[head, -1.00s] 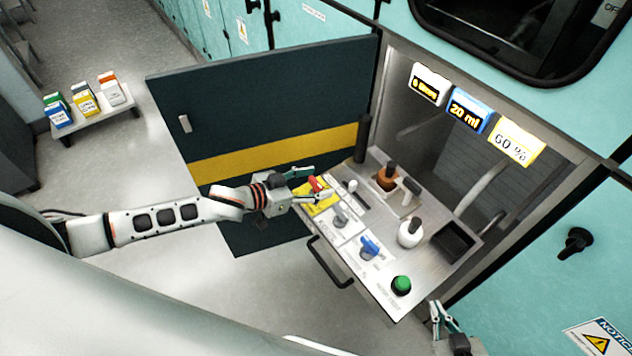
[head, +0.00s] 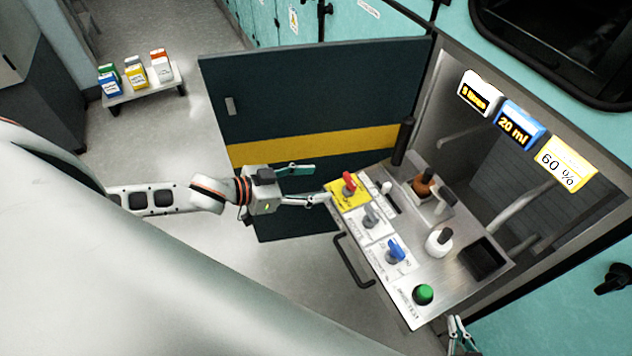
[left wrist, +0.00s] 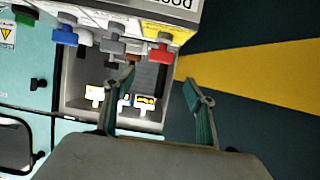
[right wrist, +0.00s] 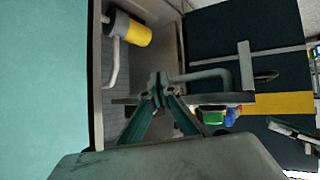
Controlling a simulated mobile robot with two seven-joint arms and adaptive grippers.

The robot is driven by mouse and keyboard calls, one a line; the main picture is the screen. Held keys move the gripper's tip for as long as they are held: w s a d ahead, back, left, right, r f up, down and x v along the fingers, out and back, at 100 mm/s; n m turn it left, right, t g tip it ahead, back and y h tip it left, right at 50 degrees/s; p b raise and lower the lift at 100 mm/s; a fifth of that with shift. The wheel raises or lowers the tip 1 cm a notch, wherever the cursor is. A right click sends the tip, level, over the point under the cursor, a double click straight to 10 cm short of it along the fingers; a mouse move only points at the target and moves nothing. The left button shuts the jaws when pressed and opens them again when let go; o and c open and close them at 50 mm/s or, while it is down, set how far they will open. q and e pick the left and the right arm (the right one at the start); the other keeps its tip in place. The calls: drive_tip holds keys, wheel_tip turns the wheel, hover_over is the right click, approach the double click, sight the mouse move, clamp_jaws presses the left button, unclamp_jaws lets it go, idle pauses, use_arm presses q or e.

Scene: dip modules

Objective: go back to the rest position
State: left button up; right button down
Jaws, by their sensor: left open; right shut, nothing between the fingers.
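My left gripper (head: 304,184) is open and empty, just left of the panel's red knob (head: 349,183). Its two fingers also show spread apart in the left wrist view (left wrist: 158,100), with nothing between them. My right gripper (head: 457,334) is only partly in the head view, at the bottom edge beside the panel's near corner. In the right wrist view its fingertips (right wrist: 158,88) meet with nothing between them. The control panel (head: 462,262) also carries a grey knob (head: 370,216), a blue knob (head: 396,250) and a green button (head: 423,294).
A dark open door (head: 310,95) with a yellow stripe stands behind my left gripper. A brown bottle (head: 424,185) and a white bottle (head: 438,242) stand on the panel. Displays (head: 520,124) hang above. A low shelf (head: 150,93) holds several coloured boxes.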

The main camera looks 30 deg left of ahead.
use_arm(q)
drive_tip(key=shift+d, duration=0.1)
idle(0.3)
drive_tip(key=s+d+f+n+t+y, duration=0.1)
drive_tip(key=s+d+f, duration=0.3)
drive_tip(key=d+f, duration=0.15)
drive_tip(key=s+a+f+n+y, duration=0.2)
drive_tip(key=s+f+y, duration=0.2)
drive_tip(key=s+f, duration=0.4)
drive_tip(key=shift+s+a+g+y, duration=0.3)
drive_tip(key=shift+s+g+y, duration=0.1)
drive_tip(key=shift+s, duration=0.3)
